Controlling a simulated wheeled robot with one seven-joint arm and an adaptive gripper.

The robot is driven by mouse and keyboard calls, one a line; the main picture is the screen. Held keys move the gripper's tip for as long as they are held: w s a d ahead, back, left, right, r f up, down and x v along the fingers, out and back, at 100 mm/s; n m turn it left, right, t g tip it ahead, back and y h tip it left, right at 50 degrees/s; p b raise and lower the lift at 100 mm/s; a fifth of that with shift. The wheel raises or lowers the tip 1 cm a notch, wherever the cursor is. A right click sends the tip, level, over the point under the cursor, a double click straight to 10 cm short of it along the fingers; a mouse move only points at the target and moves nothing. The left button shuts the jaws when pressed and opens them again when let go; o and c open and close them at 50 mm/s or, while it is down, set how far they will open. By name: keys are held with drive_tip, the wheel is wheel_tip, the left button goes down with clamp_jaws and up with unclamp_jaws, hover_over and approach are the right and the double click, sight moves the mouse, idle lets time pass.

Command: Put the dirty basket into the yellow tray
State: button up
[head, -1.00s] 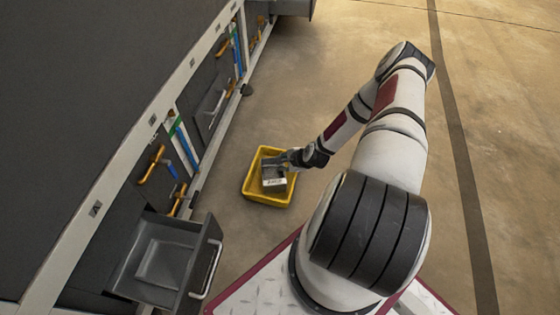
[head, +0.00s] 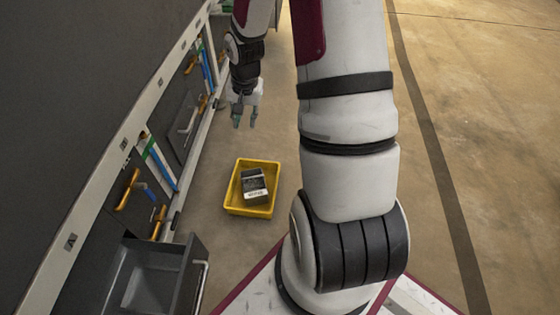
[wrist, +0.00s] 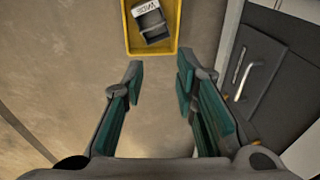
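The yellow tray (head: 250,208) stands on the floor right of the cabinet row. A dark grey basket (head: 253,179) with a white printed label lies inside the tray. Both also show at the top of the wrist view, the tray (wrist: 174,44) cut off by the frame edge and the basket (wrist: 150,25) within it. My gripper (head: 243,118) is above the floor beyond the tray in the head view, apart from both. In the wrist view my gripper (wrist: 160,82) has its fingers spread wide with bare floor between them. It holds nothing.
An open grey drawer (head: 157,280) juts out from the cabinets at the lower left. A closed drawer with a pale handle (wrist: 245,80) is on the right in the wrist view. Orange handles (head: 128,190) line the cabinet front. The floor right of the arm is clear.

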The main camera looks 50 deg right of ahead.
drive_tip(key=s+a+r+n, duration=0.2)
drive_tip(key=s+a+r, duration=0.2)
drive_tip(key=r, duration=0.2)
drive_tip(key=s+a+r+n+g+h, duration=0.1)
drive_tip(key=s+a+r, duration=0.2)
drive_tip(key=r, duration=0.3)
drive_tip(key=s+a+r+n, duration=0.2)
drive_tip(key=s+a+r, duration=0.2)
drive_tip(key=r, duration=0.2)
drive_tip(key=s+a+r+n, duration=0.2)
drive_tip(key=s, duration=0.4)
drive_tip(key=s+a+r+n, duration=0.1)
drive_tip(key=s+a+r, duration=0.1)
drive_tip(key=s, duration=0.5)
drive_tip(key=s+a+r+n+g+y, duration=0.1)
drive_tip(key=s+a+r+n, duration=0.1)
drive_tip(key=s+a, duration=0.2)
drive_tip(key=s, duration=0.3)
drive_tip(key=shift+a+r+n, duration=0.25)
drive_tip(key=shift+r+n, duration=0.05)
drive_tip(key=shift+r, duration=0.05)
wheel_tip(320, 180, up, 36)
drive_tip(key=t+p, duration=0.4)
drive_tip(key=p, duration=3)
drive_tip(key=shift+d, duration=0.15)
drive_tip(key=shift+w, duration=0.15)
